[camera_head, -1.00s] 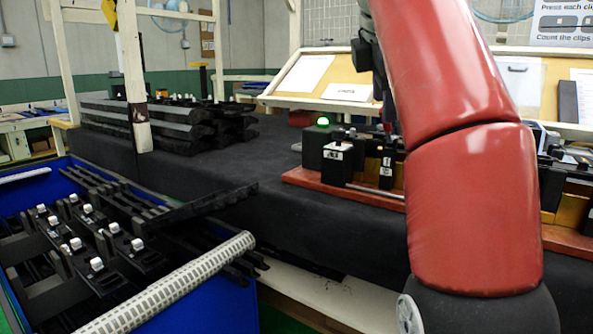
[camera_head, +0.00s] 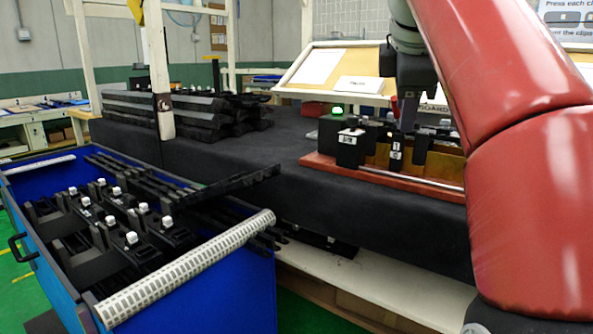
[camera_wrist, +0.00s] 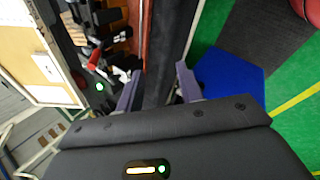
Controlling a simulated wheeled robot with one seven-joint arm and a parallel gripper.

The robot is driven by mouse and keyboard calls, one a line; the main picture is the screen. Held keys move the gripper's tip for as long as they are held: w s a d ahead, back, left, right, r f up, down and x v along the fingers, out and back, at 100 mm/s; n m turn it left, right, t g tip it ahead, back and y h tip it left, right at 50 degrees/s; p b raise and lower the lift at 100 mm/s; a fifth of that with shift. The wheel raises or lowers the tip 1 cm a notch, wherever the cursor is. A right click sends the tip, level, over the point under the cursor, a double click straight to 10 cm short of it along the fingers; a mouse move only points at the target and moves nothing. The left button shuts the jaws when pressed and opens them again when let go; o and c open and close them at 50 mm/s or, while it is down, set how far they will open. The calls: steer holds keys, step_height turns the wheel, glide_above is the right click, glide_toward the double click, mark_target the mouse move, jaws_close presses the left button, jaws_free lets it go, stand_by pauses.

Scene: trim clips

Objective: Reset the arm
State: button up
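My red arm runs down the right side of the head view. Its end, my gripper (camera_head: 408,112), hangs over the bench near the clip fixture. In the wrist view my gripper's two fingers (camera_wrist: 158,86) stand apart with nothing held between them. The clip fixture (camera_head: 350,150) is a row of black blocks on a red-brown base, with a lit green lamp (camera_head: 337,111) behind its left end. My gripper partly hides the fixture's right part in the head view.
A blue bin (camera_head: 240,290) at the lower left holds black trim parts with white clips (camera_head: 130,237). Stacked black trim strips (camera_head: 190,112) lie on the dark bench (camera_head: 240,155). A slanted board with papers (camera_head: 315,68) stands behind. The bench between stack and fixture is clear.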

steer(key=s+f+m, duration=0.5)
steer(key=s+f, duration=0.1)
steer(key=f, duration=0.6)
steer(key=s+f+m+y, duration=0.1)
steer(key=s+f+m, duration=0.4)
steer(key=f, duration=0.7)
steer(key=s+a+f+m+y, duration=0.1)
steer(key=s+f+m, duration=0.4)
steer(key=s+f, duration=0.3)
step_height(320, 180, down, 4)
steer(key=shift+s+f+m+g, duration=0.1)
steer(key=shift+s+m+g, duration=0.1)
steer(key=shift+m+g, duration=0.2)
